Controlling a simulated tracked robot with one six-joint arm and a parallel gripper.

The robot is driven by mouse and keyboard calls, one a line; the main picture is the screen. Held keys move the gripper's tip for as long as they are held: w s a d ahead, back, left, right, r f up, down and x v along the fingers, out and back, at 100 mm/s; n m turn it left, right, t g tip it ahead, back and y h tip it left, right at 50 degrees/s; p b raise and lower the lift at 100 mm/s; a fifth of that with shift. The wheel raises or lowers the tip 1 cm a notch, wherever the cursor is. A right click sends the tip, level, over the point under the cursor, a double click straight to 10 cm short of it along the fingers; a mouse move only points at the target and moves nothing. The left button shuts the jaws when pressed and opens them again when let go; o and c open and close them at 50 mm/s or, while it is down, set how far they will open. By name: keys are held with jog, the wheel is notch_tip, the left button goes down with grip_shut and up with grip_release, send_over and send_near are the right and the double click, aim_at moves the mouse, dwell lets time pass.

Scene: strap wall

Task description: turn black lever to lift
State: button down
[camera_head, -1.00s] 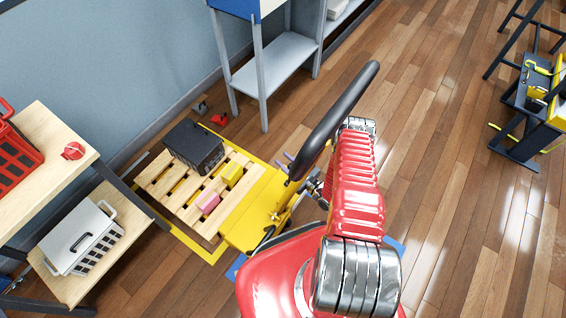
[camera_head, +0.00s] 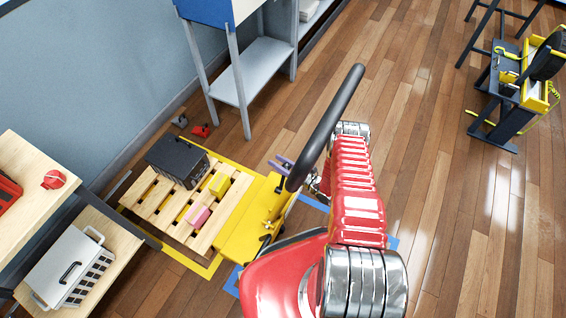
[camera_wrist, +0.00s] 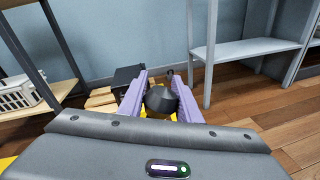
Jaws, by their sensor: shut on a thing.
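The black lever (camera_head: 326,128) is a long dark bar slanting up to the right in the head view, in front of my red arm. A yellow lifting truck (camera_head: 250,222) stands below it, beside the wooden pallet (camera_head: 160,221). My gripper's purple fingers (camera_head: 280,165) show only in small part near the bar's lower end. In the wrist view, my gripper (camera_wrist: 158,76) has its two purple fingers on either side of a rounded black part of the lever (camera_wrist: 160,98), and it is shut on it. The contact itself is partly hidden.
The pallet carries a black crate (camera_head: 177,161), a yellow block (camera_head: 219,184) and a pink block (camera_head: 197,215). A wooden shelf with a white crate (camera_head: 72,265) stands at left. A grey shelf (camera_head: 236,83) is behind.

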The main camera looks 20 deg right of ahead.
jog(key=shift+w+d, duration=0.1)
jog(key=shift+d, duration=0.05)
dwell(0.4)
jog(key=c, duration=1.3)
grip_release()
jog(key=v, duration=1.3)
jog(key=shift+s+d, duration=0.25)
jog(key=shift+s, duration=0.05)
